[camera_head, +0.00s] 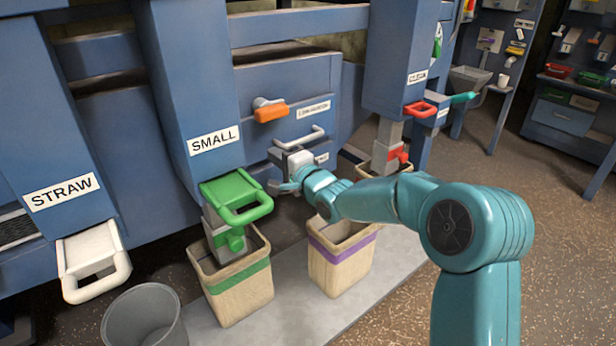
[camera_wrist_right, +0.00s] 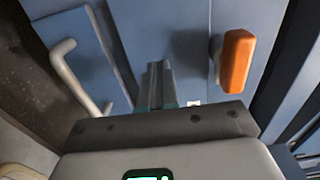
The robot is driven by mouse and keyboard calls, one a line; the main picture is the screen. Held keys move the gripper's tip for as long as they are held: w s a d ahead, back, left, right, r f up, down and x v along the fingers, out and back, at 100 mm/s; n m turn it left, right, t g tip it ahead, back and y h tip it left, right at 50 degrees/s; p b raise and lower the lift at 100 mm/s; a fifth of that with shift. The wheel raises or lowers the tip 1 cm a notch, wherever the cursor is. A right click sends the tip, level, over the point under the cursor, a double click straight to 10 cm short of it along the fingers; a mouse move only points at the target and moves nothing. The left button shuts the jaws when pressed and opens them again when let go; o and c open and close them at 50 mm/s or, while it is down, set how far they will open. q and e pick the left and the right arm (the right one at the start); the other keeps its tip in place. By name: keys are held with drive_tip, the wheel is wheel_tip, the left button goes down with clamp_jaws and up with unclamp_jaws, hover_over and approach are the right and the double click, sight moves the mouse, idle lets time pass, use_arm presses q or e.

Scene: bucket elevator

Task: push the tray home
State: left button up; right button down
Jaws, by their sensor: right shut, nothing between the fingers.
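The tray is most likely the low blue drawer front with a pale bar handle (camera_head: 300,137) in the head view. In the wrist view this pale handle (camera_wrist_right: 75,75) stands on a blue panel (camera_wrist_right: 95,55) at the left. How far the tray stands out I cannot tell. My right gripper (camera_head: 283,154) is just below and left of the handle in the head view, its fingers mostly hidden by its own body. In the wrist view my right gripper (camera_wrist_right: 157,88) is shut and empty, pointing at the blue front to the right of the handle. My left gripper is not in view.
An orange handle (camera_head: 270,111) sits above; it also shows in the wrist view (camera_wrist_right: 237,60). Below stand a green-banded bin (camera_head: 240,290), a purple-banded bin (camera_head: 340,262) and a grey bucket (camera_head: 143,318). Green (camera_head: 238,196) and red (camera_head: 420,108) chute handles jut out at either side.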

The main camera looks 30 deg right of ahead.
drive_tip(key=s, duration=0.9)
drive_tip(key=shift+d+p, duration=0.3)
drive_tip(key=shift+p, duration=0.05)
